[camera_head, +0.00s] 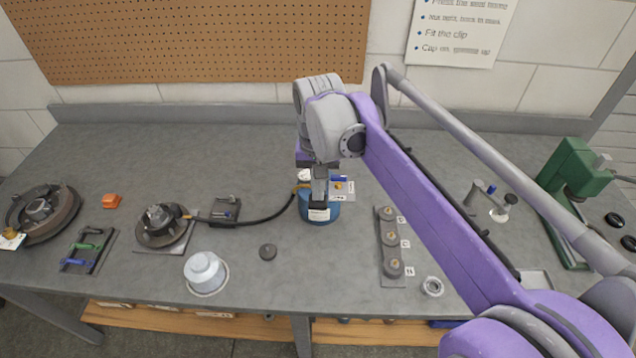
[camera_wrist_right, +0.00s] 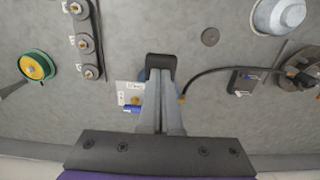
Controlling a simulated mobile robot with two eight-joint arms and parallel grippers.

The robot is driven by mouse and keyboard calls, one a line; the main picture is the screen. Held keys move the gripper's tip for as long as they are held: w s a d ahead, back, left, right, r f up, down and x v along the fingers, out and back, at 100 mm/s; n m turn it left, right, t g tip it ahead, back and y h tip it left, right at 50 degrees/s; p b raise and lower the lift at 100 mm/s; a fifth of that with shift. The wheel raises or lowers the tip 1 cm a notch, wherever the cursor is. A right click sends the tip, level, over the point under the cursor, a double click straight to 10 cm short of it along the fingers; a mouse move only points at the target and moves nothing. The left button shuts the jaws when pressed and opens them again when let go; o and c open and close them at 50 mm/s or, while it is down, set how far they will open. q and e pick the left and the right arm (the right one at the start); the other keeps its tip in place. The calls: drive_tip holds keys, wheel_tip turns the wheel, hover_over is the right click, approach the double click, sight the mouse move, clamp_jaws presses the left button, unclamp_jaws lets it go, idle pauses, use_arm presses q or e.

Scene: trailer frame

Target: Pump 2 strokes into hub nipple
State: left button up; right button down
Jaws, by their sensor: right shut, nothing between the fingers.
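A blue pump canister (camera_head: 330,213) with a pale label stands mid-bench, largely hidden by my right gripper. My right gripper (camera_head: 319,198) points down over the pump, its fingers shut and empty; whether they touch the pump top is hidden. It also shows in the wrist view (camera_wrist_right: 160,72), covering most of the pump. A black hose (camera_head: 262,219) curves left from the pump to the hub (camera_head: 160,222). Its brass end (camera_head: 187,216) meets the hub's side at the nipple; the nipple itself is too small to make out. My left gripper is not in view.
A black block (camera_head: 224,211) lies under the hose. A white cup (camera_head: 205,271) and a dark disc (camera_head: 268,252) stand in front. A rack of rollers (camera_head: 389,240) is right of the pump. A green press (camera_head: 567,190) stands far right, a brake drum (camera_head: 42,212) far left.

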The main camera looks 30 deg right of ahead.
drive_tip(key=shift+f, duration=0.2)
drive_tip(key=shift+s+a+f+b, duration=0.15)
drive_tip(key=shift+f+b, duration=0.45)
drive_tip(key=shift+f, duration=0.45)
